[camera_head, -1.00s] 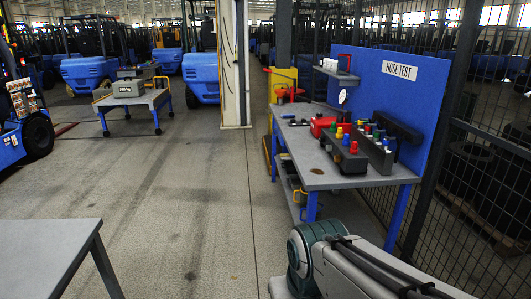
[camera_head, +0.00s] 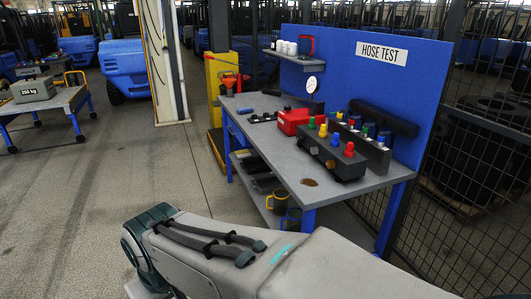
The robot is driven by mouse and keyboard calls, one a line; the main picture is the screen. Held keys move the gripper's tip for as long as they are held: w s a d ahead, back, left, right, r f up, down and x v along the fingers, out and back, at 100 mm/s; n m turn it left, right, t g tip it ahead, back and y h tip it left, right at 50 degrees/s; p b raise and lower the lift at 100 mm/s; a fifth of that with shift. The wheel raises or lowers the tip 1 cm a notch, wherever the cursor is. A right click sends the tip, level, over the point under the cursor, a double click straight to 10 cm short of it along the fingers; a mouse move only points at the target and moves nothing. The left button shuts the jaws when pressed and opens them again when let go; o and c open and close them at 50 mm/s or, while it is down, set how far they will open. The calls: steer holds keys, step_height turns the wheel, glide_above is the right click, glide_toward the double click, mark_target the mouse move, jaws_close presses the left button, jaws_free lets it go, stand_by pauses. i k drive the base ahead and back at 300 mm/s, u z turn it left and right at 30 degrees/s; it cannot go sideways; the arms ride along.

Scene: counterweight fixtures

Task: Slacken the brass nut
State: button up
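I cannot pick out the brass nut for certain. A dark block (camera_head: 333,158) with green, yellow, blue and red caps stands on the hose test bench (camera_head: 285,163); small brass-coloured spots show on its front face, too small to identify. A second dark block (camera_head: 358,148) with coloured caps stands behind it. My arm crosses the bottom of the view, in front of the bench. My gripper is out of view, so its state and anything in it are hidden.
A red box (camera_head: 292,121) and small tools lie on the bench, before a blue panel (camera_head: 375,85). A lower shelf (camera_head: 257,192) holds containers. A wire fence (camera_head: 470,190) stands right. A low cart (camera_head: 70,98) carries a weight (camera_head: 33,89) at left. Floor between is clear.

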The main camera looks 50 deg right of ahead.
mark_target(330, 164)
steer(key=z, duration=0.75)
steer(key=i, duration=1.05)
steer(key=z, duration=0.9)
